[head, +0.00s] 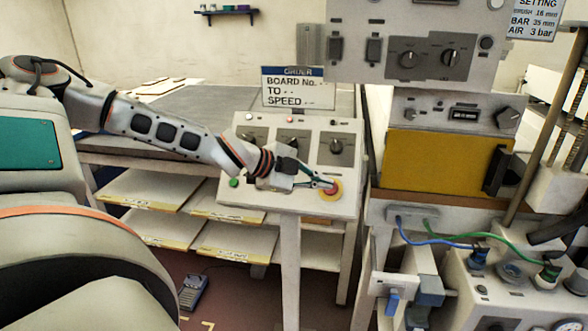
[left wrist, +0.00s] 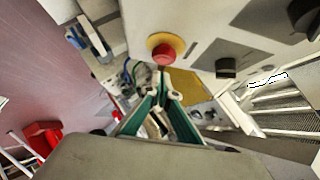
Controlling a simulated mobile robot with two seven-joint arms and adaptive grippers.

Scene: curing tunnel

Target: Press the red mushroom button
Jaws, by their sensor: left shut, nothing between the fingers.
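The red mushroom button (head: 333,186) sits on a yellow base at the lower right of the sloped white control panel (head: 262,205). It also shows in the left wrist view (left wrist: 164,53), just beyond the fingertips. My left gripper (head: 326,184) is shut and empty, its tips at the left side of the button in the head view. In the left wrist view my left gripper (left wrist: 162,72) has its fingertips together just below the button. I cannot tell whether they touch it. My right gripper is not in view.
A green button (head: 234,182) and several black knobs (head: 336,146) share the panel. A sign (head: 298,88) stands behind it. A yellow-fronted unit (head: 435,161) is at the right. Shelves with boards (head: 140,189) lie to the left below.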

